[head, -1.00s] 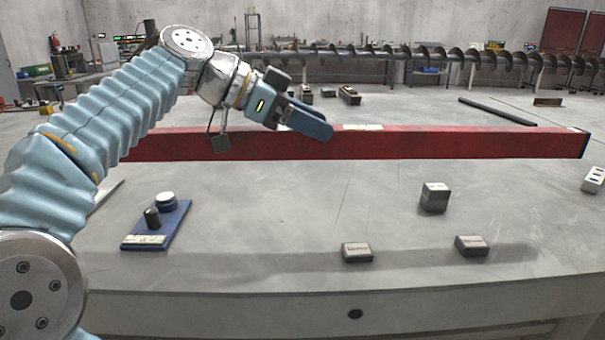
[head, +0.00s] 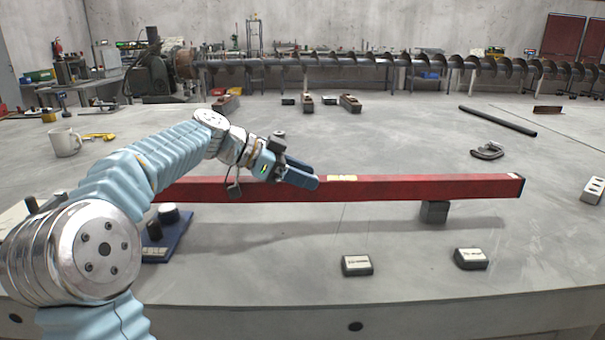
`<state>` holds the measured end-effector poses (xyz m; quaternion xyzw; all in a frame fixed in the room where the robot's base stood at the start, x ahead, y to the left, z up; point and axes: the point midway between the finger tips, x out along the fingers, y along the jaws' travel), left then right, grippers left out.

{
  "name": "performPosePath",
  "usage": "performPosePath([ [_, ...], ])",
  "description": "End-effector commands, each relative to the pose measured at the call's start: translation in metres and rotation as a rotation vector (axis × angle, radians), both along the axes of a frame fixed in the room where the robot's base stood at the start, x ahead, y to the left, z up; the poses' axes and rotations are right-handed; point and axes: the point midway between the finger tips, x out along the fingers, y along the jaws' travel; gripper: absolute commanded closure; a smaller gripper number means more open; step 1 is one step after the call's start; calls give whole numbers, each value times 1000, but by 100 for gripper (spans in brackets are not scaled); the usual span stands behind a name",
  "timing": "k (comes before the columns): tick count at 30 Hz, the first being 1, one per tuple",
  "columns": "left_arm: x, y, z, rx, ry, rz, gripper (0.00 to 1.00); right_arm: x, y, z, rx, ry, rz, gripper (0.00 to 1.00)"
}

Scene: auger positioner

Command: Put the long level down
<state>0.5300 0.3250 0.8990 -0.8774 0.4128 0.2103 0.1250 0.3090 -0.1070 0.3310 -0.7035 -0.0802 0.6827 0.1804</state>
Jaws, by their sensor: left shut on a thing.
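The long level (head: 420,187) is a long red bar with a pale label near its middle and a dark right end cap. It lies crosswise over the table. My left gripper (head: 298,178) is shut on the level left of the label. The level's left part is partly hidden behind my left arm. A soft shadow falls on the table in front of the level. The level passes in front of the top of a dark grey block (head: 434,213); I cannot tell whether they touch. My right gripper is not in view.
Two small dark blocks (head: 357,265) (head: 471,258) stand near the table's front edge. A white mug (head: 64,142), a clamp-like part (head: 487,151) and a dark bar (head: 497,121) lie farther back.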

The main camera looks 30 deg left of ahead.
Motion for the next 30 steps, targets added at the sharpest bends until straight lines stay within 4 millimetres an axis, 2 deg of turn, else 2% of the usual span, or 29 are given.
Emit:
performPosePath([
  [12, 0, 0, -3, -1, -4, 0, 100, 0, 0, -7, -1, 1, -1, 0],
  [13, 0, 0, -4, 0, 0, 0, 56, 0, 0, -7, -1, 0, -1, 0],
  [18, 0, 0, -3, 0, 0, 0, 32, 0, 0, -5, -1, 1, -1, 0],
  [30, -2, 3, 3, 1, -1, 2, 32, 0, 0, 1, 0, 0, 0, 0],
])
